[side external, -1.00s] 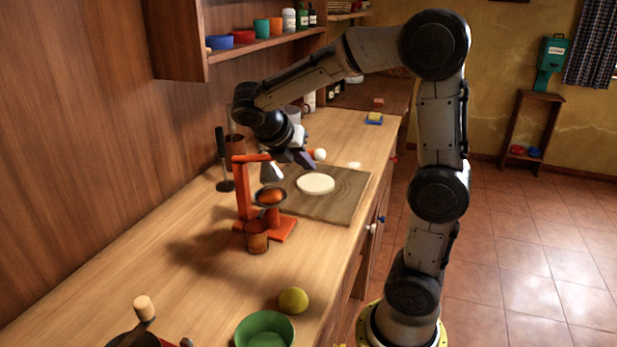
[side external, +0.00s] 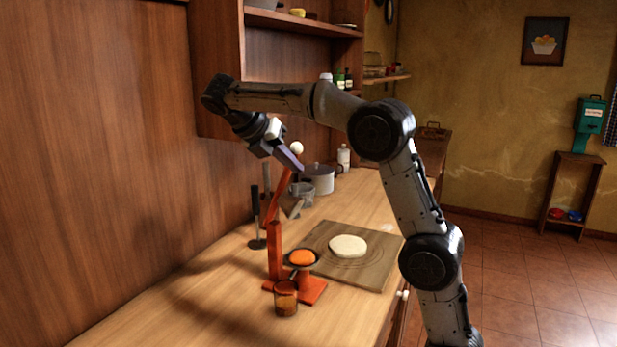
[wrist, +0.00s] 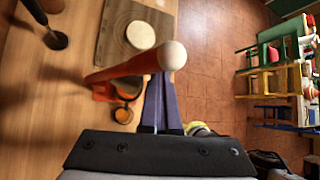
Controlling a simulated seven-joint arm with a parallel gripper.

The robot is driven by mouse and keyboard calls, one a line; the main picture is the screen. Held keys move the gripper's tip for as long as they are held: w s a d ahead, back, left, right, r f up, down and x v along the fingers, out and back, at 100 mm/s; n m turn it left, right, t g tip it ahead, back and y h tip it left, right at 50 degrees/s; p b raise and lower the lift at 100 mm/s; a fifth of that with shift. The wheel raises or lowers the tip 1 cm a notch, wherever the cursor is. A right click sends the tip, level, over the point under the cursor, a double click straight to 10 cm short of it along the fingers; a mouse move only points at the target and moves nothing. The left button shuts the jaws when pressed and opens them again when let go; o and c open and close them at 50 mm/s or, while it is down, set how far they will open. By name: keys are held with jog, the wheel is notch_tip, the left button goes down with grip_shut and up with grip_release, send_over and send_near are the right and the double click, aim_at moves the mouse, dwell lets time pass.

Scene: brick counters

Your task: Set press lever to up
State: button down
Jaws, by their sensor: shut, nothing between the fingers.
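The orange-red press (side external: 276,252) stands on the counter. Its lever (side external: 281,190) slants steeply upward from the post to a pale round knob (side external: 296,148) at its raised end. A grey press plate (side external: 291,206) hangs tilted from the lever, above a cup holding an orange half (side external: 302,257). My gripper (side external: 298,166) is shut and empty, beside the lever just below the knob. In the wrist view the lever (wrist: 125,68) and knob (wrist: 172,55) cover the tips of my purple fingers (wrist: 160,105). I cannot tell whether they touch.
An amber glass (side external: 286,298) stands in front of the press. A board (side external: 372,272) with a pale round disc (side external: 348,246) lies to the right. A dark upright tool (side external: 256,215) and a pot (side external: 319,180) stand behind. Shelves (side external: 300,20) are above.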

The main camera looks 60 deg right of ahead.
jog(key=shift+w+r, duration=0.25)
jog(key=shift+w, duration=0.6)
jog(key=shift+w+r, duration=0.25)
jog(key=shift+w, duration=0.6)
